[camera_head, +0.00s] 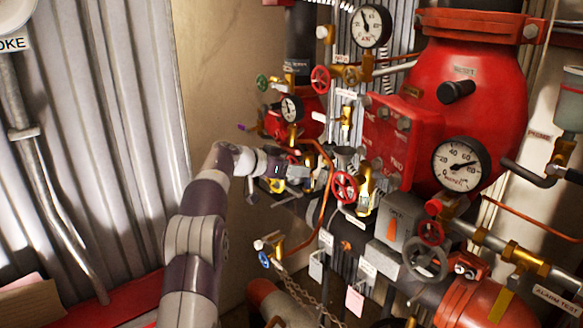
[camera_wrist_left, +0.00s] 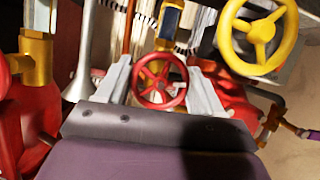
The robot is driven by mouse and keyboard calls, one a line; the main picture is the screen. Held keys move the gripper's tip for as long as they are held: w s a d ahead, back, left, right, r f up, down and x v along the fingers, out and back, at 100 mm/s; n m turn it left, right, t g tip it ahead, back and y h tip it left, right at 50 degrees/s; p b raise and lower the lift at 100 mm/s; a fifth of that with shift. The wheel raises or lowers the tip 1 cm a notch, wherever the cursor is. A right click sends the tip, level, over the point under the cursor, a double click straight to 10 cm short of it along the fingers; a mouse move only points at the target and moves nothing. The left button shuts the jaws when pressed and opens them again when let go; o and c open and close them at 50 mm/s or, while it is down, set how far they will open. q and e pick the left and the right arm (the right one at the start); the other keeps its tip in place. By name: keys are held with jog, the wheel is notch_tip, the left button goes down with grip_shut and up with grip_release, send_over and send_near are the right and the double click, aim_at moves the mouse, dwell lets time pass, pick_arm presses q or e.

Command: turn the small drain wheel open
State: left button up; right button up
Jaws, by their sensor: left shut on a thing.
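A small red handwheel (camera_wrist_left: 158,85) with spokes sits between the two grey fingers of my left gripper (camera_wrist_left: 160,88) in the left wrist view. The fingers bear on its rim from both sides. In the head view my left gripper (camera_head: 298,172) reaches in from the left among the valves, and the wheel between its fingers cannot be made out there. No drain label is readable on this wheel, and how far it is turned cannot be told. My right gripper is not in view.
A larger yellow handwheel (camera_wrist_left: 258,38) is close beside the right finger in the left wrist view. Another red handwheel (camera_head: 344,187) stands right of the gripper in the head view. Gauges, pipes and a big red valve body (camera_head: 462,95) crowd the right.

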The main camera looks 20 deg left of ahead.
pick_arm(q)
jog(key=shift+n+h, duration=0.3)
jog(key=shift+n, duration=0.1)
jog(key=shift+r, duration=0.1)
dwell(0.3)
jog(key=o, duration=0.8)
jog(key=shift+o, duration=1.1)
jog(key=shift+w, duration=0.1)
